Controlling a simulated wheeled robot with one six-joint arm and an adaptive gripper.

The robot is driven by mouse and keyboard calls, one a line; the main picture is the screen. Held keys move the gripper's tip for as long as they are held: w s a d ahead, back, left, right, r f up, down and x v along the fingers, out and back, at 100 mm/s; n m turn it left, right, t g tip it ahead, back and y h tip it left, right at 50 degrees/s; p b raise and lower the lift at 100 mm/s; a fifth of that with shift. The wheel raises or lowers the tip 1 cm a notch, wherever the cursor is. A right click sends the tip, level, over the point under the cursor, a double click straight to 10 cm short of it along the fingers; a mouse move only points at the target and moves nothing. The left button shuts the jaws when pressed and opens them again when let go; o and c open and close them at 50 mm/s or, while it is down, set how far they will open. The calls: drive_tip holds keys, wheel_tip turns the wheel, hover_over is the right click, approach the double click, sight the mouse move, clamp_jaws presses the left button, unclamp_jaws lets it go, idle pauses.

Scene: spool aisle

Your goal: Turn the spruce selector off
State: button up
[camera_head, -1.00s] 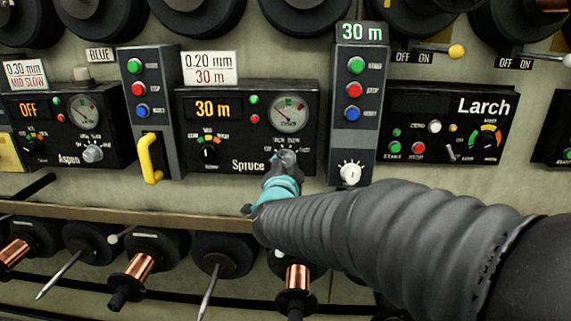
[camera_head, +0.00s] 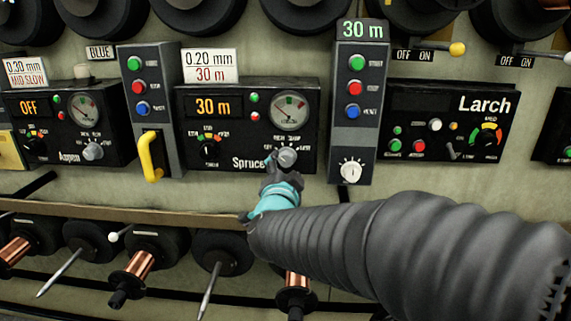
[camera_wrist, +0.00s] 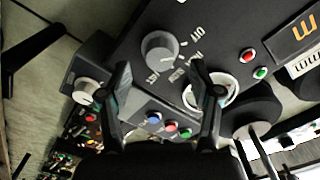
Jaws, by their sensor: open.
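The Spruce panel (camera_head: 222,123) is a black box with an orange "30 m" display (camera_head: 213,107). Its grey selector knob (camera_head: 286,157) is at the panel's lower right. The knob also shows in the wrist view (camera_wrist: 160,52), with small white labels around it, one reading "OFF". I cannot tell which label its pointer meets. My gripper (camera_head: 273,166) is just left of and below the knob in the head view. In the wrist view my gripper (camera_wrist: 161,74) is open, its fingers apart and empty. The knob appears beyond and between the fingertips, with no visible contact.
The Spruce gauge (camera_head: 289,110) is above the selector. A button column (camera_head: 355,120) with a white knob (camera_head: 350,171) stands right of the panel. A yellow handle (camera_head: 150,157) juts out on the left. A ledge (camera_head: 130,214) and several spools are below.

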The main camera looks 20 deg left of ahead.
drive_tip(key=v, duration=0.8)
drive_tip(key=shift+s, duration=0.3)
drive_tip(key=s+a+f+n+g+y, duration=0.4)
drive_tip(key=s+a+f+n+g, duration=0.15)
drive_tip(key=a+f, duration=0.2)
drive_tip(key=s+d+f+n+g, duration=0.4)
drive_tip(key=s+n+g, duration=0.1)
drive_tip(key=s+d+m+h, duration=0.2)
drive_tip(key=s+d+h, duration=0.1)
drive_tip(key=d, duration=1.5)
drive_tip(key=s+d+m+g+h, duration=0.1)
drive_tip(key=s+d+h, duration=0.3)
drive_tip(key=d, duration=1.5)
drive_tip(key=shift+f+m+h, duration=0.35)
drive_tip(key=shift+f+h, duration=0.1)
drive_tip(key=shift+h, duration=0.25)
